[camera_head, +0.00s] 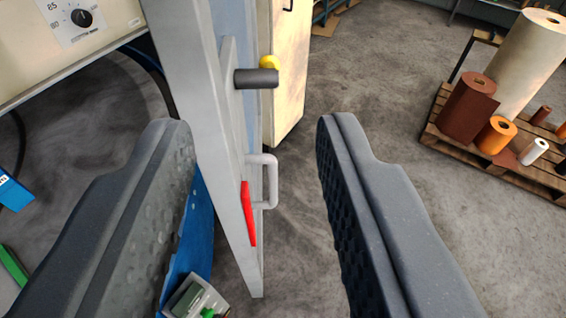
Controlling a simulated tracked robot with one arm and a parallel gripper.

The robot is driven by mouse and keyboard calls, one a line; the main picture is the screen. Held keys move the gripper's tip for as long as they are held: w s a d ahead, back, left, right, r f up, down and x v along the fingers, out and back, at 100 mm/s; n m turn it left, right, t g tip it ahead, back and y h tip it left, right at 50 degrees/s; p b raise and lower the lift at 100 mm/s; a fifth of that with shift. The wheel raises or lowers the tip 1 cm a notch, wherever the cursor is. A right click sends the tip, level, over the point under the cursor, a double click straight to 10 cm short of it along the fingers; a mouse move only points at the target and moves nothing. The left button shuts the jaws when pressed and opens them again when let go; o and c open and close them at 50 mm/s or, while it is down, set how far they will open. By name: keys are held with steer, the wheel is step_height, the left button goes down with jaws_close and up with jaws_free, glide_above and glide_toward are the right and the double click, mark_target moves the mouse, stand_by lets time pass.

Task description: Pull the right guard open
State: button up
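The guard (205,90) is a tall grey-framed panel seen nearly edge-on, left of centre. A light grey D-shaped handle (272,182) sticks out from its right side. A red strip (248,213) runs along the frame just below and left of the handle. A dark grey cylinder (257,78) juts out above the handle. My gripper (255,150) is open, with its two dark textured fingers wide apart. In the picture the handle lies between the fingers, touching neither. The left finger overlaps the lower left of the guard's frame in view.
A beige cabinet (292,70) with a yellow knob (269,62) stands behind the guard. A beige control panel with a dial (81,17) is at upper left. A wooden pallet (450,142) with several rolls is at right. Grey floor (350,75) between is clear.

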mark_target(275, 176)
steer(key=w+d+f+n+t+h+p, duration=0.1)
steer(key=w+d+f+t, duration=0.1)
steer(key=w+d+f, duration=0.45)
steer(key=w+d+f+n+t+h+p, duration=0.15)
steer(key=w+d, duration=0.25)
steer(key=w, duration=0.6)
step_height(275, 176, down, 26)
steer(key=s+a+n+g+y+p, duration=0.1)
steer(key=s+a+n+g+y, duration=0.2)
steer(key=y, duration=1)
steer(key=shift+n+g+h, duration=0.35)
steer(key=shift+n+g, duration=0.1)
steer(key=shift+n, duration=0.2)
steer(key=x, duration=1.3)
steer(key=shift+w+d+r, duration=0.1)
steer(key=shift+w+r, duration=0.1)
steer(key=shift+w, duration=0.05)
